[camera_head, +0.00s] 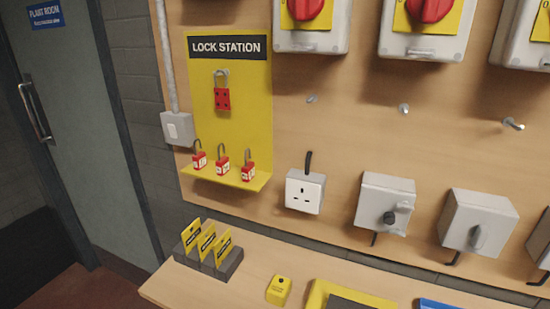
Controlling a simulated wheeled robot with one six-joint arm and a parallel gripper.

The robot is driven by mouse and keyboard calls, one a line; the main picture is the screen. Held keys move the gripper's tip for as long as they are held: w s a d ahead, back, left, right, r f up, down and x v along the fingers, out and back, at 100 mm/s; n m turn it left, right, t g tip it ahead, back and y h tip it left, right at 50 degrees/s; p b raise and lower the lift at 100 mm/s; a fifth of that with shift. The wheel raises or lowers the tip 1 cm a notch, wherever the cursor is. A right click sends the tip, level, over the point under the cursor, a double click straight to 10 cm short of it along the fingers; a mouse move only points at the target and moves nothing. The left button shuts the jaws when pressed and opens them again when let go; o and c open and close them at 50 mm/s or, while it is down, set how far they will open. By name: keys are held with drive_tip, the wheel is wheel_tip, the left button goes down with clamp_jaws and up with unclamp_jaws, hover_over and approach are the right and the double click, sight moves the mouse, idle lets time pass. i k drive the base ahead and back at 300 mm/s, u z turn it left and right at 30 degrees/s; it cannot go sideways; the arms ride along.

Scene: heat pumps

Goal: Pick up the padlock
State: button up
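Several red items hang or stand at the yellow lock station board (245,105). Three red padlocks with dark shackles and white labels stand in a row on its bottom ledge: a left padlock (199,161), a middle padlock (222,166) and a right padlock (248,172). They stand upright with small gaps between them. Above them a red lockout hasp (222,98) with a grey loop hangs from the board. My gripper is not in view, so its state does not show.
A wooden bench (165,290) below holds yellow tags in a dark holder (228,266), a small yellow block (279,290) and a yellow-framed tray (318,297). A door (75,130) stands left.

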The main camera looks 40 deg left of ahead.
sight(249, 173)
drive_tip(key=z, duration=2.9)
drive_tip(key=k, duration=2.8)
drive_tip(key=u, duration=1.2)
